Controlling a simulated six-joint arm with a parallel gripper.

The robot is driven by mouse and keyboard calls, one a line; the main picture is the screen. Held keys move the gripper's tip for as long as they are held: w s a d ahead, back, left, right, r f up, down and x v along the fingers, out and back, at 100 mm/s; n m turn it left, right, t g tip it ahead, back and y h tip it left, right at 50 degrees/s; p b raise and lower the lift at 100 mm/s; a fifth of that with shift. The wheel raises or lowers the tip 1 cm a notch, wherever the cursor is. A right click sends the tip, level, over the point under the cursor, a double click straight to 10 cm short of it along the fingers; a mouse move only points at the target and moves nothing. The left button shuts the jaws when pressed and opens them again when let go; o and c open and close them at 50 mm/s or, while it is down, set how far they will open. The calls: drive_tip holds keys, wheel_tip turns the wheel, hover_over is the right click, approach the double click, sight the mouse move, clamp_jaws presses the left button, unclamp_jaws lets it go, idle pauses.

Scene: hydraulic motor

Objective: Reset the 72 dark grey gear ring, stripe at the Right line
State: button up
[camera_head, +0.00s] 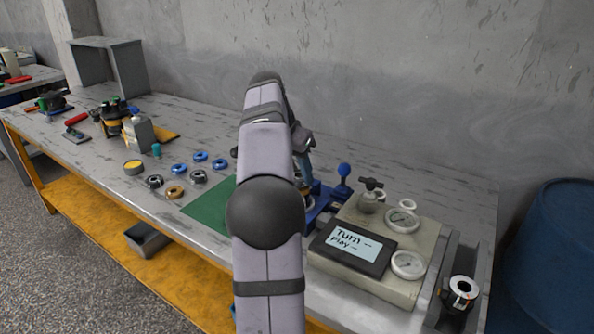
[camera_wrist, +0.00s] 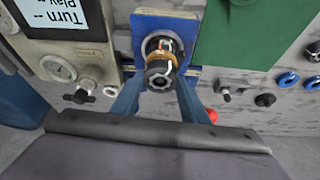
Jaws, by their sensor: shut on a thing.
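In the wrist view my gripper (camera_wrist: 161,76) has its two blue fingers on either side of a dark grey round part (camera_wrist: 159,80), shut on it. This looks like the dark grey gear ring, but its teeth and stripe are too small to make out. A brass-coloured ring (camera_wrist: 176,47) and a bright, pale part show just behind it, in the blue fixture (camera_wrist: 145,22). I cannot tell whether the part is seated or clear of the fixture.
A beige test box (camera_head: 370,272) with gauges and a display reading "Turn --, Play --" stands right of the fixture. A green mat (camera_head: 208,206) lies to its left, with several loose blue, dark and brass rings beyond. A grey holder (camera_head: 445,268) stands at the right end.

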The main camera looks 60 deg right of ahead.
drive_tip(key=shift+f, duration=0.3)
idle(0.5)
drive_tip(key=o, duration=1.8)
drive_tip(key=shift+f, duration=0.1)
drive_tip(key=shift+r, duration=0.2)
drive_tip(key=shift+r+p, duration=3.4)
drive_tip(key=shift+p, duration=0.3)
